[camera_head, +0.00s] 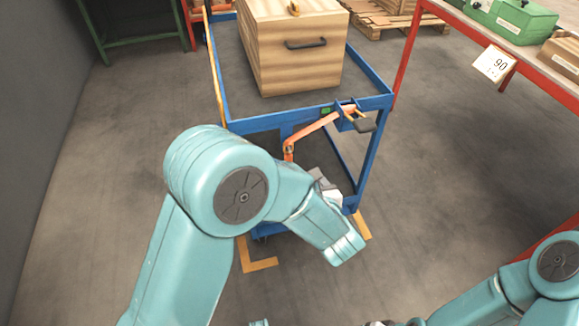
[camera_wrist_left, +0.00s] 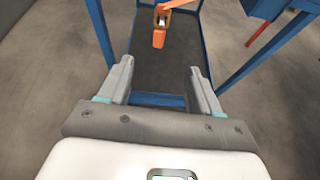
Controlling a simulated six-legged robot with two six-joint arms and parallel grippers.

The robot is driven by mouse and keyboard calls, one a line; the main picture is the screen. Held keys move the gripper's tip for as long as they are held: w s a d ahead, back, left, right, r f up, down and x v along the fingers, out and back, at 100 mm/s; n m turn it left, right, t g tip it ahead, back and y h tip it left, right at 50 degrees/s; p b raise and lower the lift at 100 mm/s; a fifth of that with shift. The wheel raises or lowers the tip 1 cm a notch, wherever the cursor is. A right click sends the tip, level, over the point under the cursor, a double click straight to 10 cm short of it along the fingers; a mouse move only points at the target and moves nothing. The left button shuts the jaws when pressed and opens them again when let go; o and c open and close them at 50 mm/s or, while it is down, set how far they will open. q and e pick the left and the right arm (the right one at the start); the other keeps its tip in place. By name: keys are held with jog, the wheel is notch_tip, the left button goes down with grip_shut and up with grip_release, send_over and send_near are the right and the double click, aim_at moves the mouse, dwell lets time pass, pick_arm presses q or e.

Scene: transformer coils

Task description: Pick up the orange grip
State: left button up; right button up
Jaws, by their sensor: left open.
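The orange grip (camera_wrist_left: 159,39) hangs from an orange bar at the front of the blue cart, seen ahead of the jaws in the left wrist view. In the head view the orange bar (camera_head: 318,130) slopes down left from the cart's front rail, and the lower end of the grip is hidden behind my left arm. My left gripper (camera_wrist_left: 160,68) is open and empty, its two fingers spread on either side of the view, with the grip beyond the tips and not touching. In the head view my left arm mostly hides the left gripper.
The blue cart (camera_head: 296,118) carries a wooden box (camera_head: 285,65) with a dark handle. Orange corner marks (camera_head: 262,265) lie on the floor below it. A red-framed table (camera_head: 465,28) with green cases stands at right. Open floor lies on both sides.

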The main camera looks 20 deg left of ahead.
pick_arm(q)
send_near(291, 156)
jog(key=w+a, duration=0.2)
jog(key=shift+n, duration=0.4)
jog(key=b+x, duration=0.1)
jog(key=x, duration=0.4)
jog(key=shift+w+a+f, duration=0.1)
jog(key=shift+w, duration=0.05)
jog(key=c, duration=1.2)
